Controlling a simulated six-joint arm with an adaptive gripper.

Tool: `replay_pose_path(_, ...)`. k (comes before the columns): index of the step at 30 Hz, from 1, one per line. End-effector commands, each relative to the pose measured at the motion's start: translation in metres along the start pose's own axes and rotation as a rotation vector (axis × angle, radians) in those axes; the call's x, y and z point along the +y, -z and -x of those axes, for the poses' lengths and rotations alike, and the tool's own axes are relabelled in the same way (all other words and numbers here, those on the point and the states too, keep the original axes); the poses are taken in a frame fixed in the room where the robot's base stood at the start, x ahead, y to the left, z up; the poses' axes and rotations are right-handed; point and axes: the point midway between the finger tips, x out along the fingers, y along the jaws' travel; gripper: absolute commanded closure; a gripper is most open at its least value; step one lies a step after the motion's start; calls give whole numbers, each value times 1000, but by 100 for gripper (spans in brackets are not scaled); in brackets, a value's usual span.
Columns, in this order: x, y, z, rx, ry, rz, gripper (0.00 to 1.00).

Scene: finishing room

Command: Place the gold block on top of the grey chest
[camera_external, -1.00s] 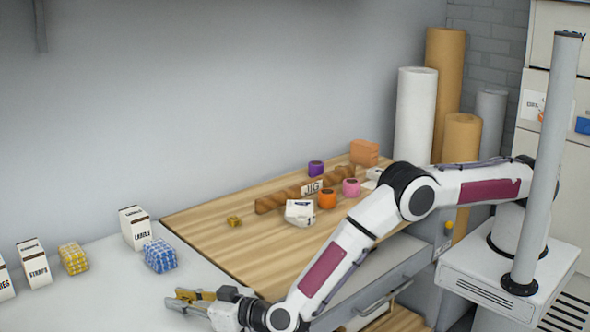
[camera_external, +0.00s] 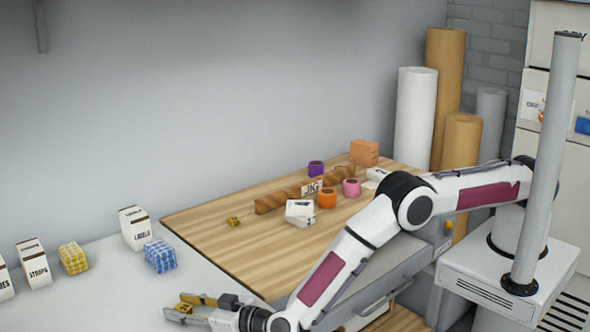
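A small gold block (camera_external: 234,222) lies on the left part of the wooden worktop, apart from the other items there. My gripper (camera_external: 181,306) is low at the bottom of the view, over the pale grey surface left of the worktop. A grey drawer unit (camera_external: 405,258) stands under the worktop, partly behind my arm. I cannot tell whether it is the grey chest, and no other grey chest shows.
Blue (camera_external: 160,256) and yellow (camera_external: 73,258) checked blocks stand left among labelled cartons.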

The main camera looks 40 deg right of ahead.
Motion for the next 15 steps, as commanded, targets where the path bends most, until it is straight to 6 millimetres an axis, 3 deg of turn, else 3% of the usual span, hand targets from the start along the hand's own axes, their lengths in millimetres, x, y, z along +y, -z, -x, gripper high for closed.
replay_pose_path(15, 0, 3, 10, 0, 0, 0, 63)
